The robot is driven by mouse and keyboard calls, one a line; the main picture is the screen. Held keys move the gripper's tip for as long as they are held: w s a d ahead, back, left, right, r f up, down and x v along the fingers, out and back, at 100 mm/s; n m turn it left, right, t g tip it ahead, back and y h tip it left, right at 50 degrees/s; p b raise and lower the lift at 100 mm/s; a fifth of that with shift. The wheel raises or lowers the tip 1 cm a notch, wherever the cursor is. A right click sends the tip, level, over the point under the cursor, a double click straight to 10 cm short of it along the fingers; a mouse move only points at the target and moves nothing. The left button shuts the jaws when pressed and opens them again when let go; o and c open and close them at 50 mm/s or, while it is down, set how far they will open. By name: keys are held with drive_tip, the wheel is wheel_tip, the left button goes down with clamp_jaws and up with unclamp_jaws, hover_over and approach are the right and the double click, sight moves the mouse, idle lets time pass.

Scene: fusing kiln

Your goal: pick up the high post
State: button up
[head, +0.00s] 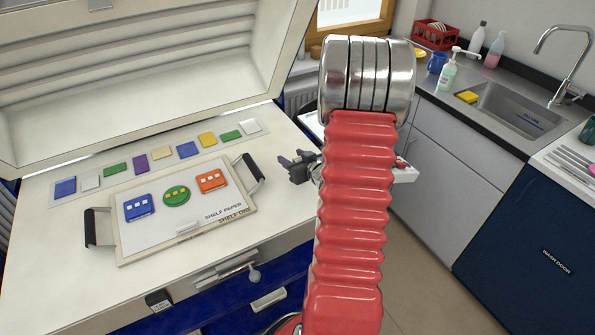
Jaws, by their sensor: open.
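No upright post can be made out. A small white bar (188,228) lies on the shelf paper of the kiln shelf (128,255); I cannot tell whether it is a post. A white tray (405,175) beyond the arm is mostly hidden by it, and its contents are too covered to tell.
The shelf holds blue (139,207), green (176,197) and orange (211,181) glass pieces and has black handles. The kiln lid (140,85) stands open at the back. A counter with a sink (515,110) and a dark wash door (530,245) are at right. Floor shows between.

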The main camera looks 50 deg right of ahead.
clamp_jaws()
idle(0.5)
drive_tip(key=shift+r, duration=0.15)
wheel_tip(320, 180, up, 10)
idle(0.7)
idle(0.5)
